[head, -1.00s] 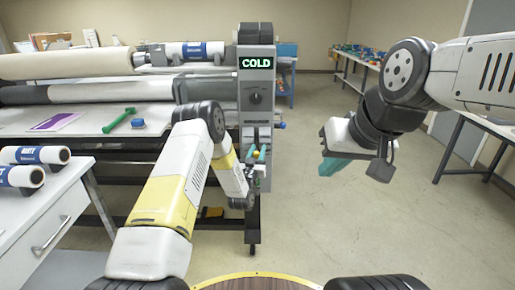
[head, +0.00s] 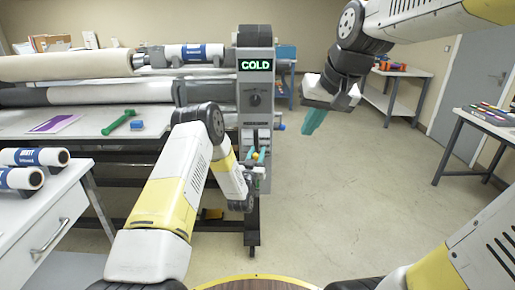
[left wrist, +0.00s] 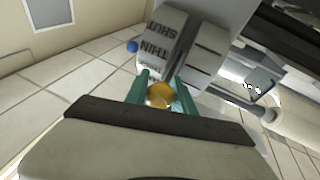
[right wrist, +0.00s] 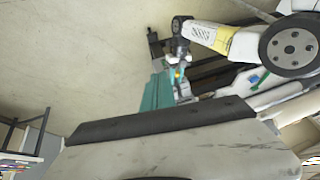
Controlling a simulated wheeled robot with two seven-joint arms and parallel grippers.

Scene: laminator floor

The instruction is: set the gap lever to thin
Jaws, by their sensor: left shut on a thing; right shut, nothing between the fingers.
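The gap lever's round orange-yellow knob (left wrist: 160,95) sits between the teal fingers of my left gripper (left wrist: 161,92), which is shut on it. It also shows small in the head view (head: 255,155), at the front of the laminator's end column (head: 256,105). In the left wrist view the scale plate (left wrist: 166,38) reads SHUT and THIN along the lever slot. A further label below THIN is partly hidden by my finger. The knob is at the finger end of the plate, below THIN in the picture. My right gripper (head: 312,121) is shut and empty, raised in the air right of the column.
The column carries a COLD display (head: 256,65) and a dark dial (head: 254,99). A blue ball-shaped knob (left wrist: 132,46) is beside the plate. A green tool (head: 119,123) and blue block (head: 137,126) lie on the laminator bed.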

